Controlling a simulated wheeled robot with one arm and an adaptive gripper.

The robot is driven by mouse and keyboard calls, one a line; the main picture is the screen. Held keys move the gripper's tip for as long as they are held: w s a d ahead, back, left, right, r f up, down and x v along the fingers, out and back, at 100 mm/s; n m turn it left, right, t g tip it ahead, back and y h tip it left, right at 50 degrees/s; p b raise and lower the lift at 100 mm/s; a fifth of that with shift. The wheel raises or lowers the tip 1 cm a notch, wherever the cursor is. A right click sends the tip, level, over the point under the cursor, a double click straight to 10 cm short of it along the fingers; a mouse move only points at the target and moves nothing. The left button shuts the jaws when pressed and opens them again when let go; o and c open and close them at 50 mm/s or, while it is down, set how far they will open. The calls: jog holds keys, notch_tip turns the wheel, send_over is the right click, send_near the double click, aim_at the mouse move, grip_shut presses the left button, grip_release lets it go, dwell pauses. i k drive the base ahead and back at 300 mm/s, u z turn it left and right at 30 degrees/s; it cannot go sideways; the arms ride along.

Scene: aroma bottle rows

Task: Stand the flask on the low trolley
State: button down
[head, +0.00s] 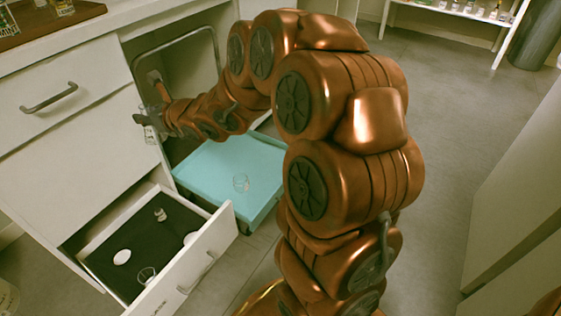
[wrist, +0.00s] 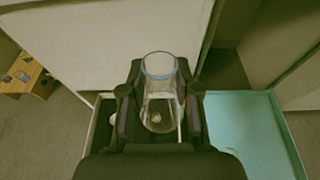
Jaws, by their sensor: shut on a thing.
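My gripper (wrist: 160,92) is shut on a clear glass flask (wrist: 160,68), which stands between the two dark fingers in the wrist view. In the head view my gripper (head: 147,117) is at the left, in front of the white cabinet, with the flask (head: 149,134) partly hidden by it. The low trolley (head: 212,165) has a turquoise top and lies lower and to the right of the flask. It also shows at the right of the wrist view (wrist: 248,115). The flask is apart from the trolley.
An open drawer (head: 213,240) in front holds several small items on a dark base. The cabinet (head: 100,140) is close behind my gripper. Most of the trolley top is bare.

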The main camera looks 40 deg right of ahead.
aim_at(265, 162)
jog(key=z, duration=1.15)
jog(key=i, duration=0.8)
jog(key=u, duration=1.05)
